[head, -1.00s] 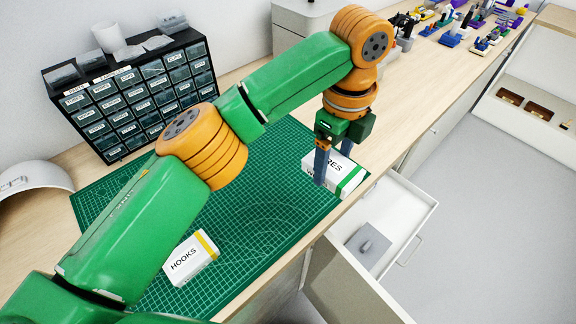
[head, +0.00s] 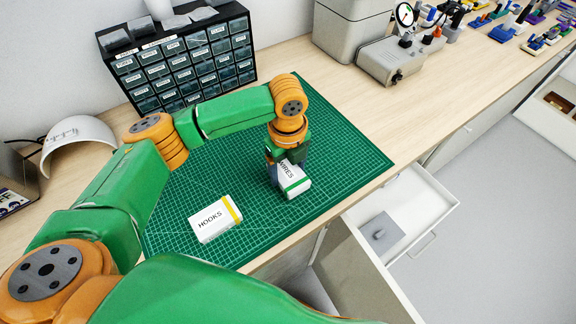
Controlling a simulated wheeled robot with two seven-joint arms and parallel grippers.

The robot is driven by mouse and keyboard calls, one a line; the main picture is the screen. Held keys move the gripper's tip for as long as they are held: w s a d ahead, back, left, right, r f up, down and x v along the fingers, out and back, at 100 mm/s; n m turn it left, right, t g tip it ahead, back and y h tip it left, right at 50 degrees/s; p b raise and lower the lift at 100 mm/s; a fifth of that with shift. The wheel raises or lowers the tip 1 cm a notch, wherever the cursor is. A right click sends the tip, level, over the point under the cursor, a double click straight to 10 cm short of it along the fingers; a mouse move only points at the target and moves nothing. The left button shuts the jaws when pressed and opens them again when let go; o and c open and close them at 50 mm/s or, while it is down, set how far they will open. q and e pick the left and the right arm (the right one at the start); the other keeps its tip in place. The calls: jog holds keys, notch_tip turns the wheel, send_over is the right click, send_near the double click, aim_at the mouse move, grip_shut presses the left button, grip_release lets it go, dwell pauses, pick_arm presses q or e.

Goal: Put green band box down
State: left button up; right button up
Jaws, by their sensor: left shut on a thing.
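The green band box (head: 294,184) is white, with a green stripe and the word WIRES on it. It is at the middle of the green cutting mat (head: 350,163). My left gripper (head: 280,172) is shut on it, with fingers pointing down; the fingers and arm hide part of it. The box looks at or close to the mat; I cannot tell whether it touches. A white box (head: 213,220) with a yellow stripe, labelled HOOKS, lies on the mat to the left. My right gripper does not show.
A black drawer cabinet (head: 180,62) stands behind the mat. A grey machine with a dial (head: 392,62) is at the back right. An open drawer (head: 418,205) with a grey item (head: 381,232) juts out below the bench's front edge. The mat's right part is clear.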

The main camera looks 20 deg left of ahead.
aim_at(288, 171)
pick_arm(q)
jog(key=shift+f, duration=0.4)
jog(key=shift+f, duration=0.1)
jog(key=o, duration=1.3)
jog(key=shift+o, duration=0.2)
notch_tip(288, 171, up, 12)
jog(key=b, duration=0.1)
